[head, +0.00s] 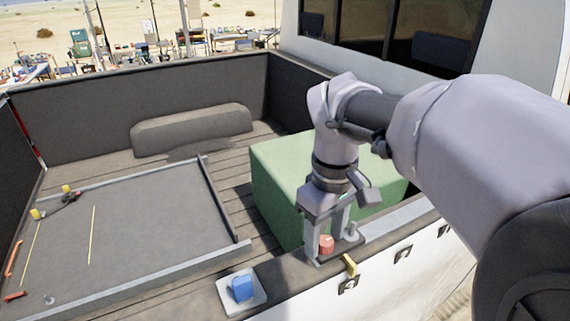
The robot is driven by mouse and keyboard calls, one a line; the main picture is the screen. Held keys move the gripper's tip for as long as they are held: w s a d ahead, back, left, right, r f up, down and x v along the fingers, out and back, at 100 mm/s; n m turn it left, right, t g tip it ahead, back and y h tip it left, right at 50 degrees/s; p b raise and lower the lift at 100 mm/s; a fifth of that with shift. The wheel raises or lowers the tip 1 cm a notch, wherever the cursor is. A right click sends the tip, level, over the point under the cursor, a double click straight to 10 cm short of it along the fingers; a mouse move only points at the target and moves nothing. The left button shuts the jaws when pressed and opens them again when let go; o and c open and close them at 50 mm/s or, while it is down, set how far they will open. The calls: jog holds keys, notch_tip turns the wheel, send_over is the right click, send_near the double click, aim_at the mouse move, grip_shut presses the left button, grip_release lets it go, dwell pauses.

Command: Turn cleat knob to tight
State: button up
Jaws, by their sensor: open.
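A red knob (326,244), which looks like the cleat knob, stands on a dark base on the truck bed's near side rail. My gripper (328,241) points down over it with the fingers open, one on each side of the knob. I cannot tell whether either finger touches it. The knob's turn position is too small to read. A small grey post (352,230) stands just right of the knob, close to the right finger. A yellow tab (350,264) sits at the rail's outer edge beside the base.
A blue block (242,288) rests on a white plate (262,296) on the rail to the left. A large green box (278,185) stands in the bed behind my gripper. A grey tray (150,225) with yellow and orange-red items lies at left. The truck cab is behind.

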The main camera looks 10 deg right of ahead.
grip_shut()
jog(key=m, duration=0.4)
jog(key=shift+m, duration=0.3)
jog(key=m, duration=0.4)
jog(key=shift+m, duration=0.3)
jog(key=m+b, duration=0.1)
jog(key=m, duration=0.3)
jog(key=shift+d+m, duration=0.1)
jog(key=shift+m, duration=0.2)
jog(key=shift+m+b, duration=0.5)
jog(key=shift+m, duration=1.5)
jog(key=shift+s, duration=0.1)
